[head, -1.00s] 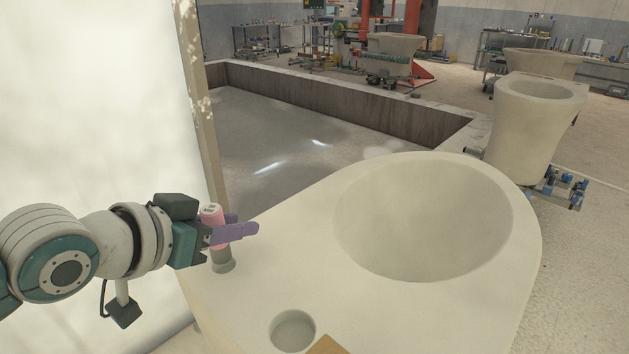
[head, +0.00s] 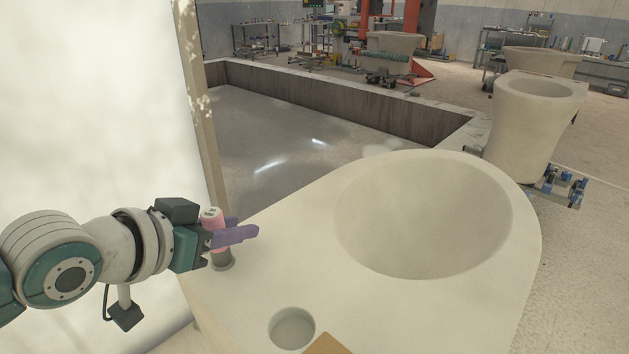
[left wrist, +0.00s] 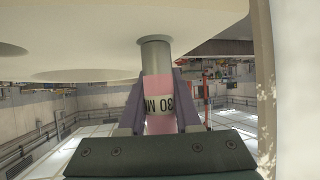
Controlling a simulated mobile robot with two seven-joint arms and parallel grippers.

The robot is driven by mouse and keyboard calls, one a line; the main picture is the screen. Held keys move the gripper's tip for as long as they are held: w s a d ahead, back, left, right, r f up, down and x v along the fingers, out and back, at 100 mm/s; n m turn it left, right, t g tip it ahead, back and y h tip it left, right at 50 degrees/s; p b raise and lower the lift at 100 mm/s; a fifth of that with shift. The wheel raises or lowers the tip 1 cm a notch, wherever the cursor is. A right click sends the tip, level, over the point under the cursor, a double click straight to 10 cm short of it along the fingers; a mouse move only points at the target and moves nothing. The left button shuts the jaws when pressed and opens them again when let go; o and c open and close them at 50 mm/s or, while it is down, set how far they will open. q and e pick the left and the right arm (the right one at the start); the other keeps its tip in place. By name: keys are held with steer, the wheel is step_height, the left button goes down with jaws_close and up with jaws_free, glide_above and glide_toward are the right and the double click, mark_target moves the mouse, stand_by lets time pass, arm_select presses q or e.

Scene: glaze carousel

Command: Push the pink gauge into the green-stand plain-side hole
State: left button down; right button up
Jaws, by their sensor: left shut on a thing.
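The pink gauge (head: 213,215) stands about upright at the left edge of a large white ceramic piece (head: 270,275). It has a pink upper part with a pale label and a grey lower shaft (head: 221,258). My left gripper (head: 236,234), with purple fingers, is shut around the pink part. In the left wrist view the gauge (left wrist: 160,85) sits between both fingers, and its grey shaft meets a round grey rim (left wrist: 154,40) at the white surface. How deep the shaft sits in the hole is hidden. The green stand does not show. My right gripper is out of view.
A second round hole (head: 292,328) is open at the front, beside a tan block (head: 326,344). A wide bowl hollow (head: 425,215) lies to the right. A pale wall or panel (head: 90,110) and post (head: 203,130) stand close behind my left arm.

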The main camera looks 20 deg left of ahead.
arm_select(q)
steer(key=shift+f+b, duration=0.55)
steer(key=shift+f, duration=0.3)
steer(key=c, duration=0.5)
jaws_free()
steer(key=shift+f, duration=0.1)
steer(key=p+v, duration=0.2)
steer(key=v, duration=0.8)
steer(key=shift+d, duration=0.1)
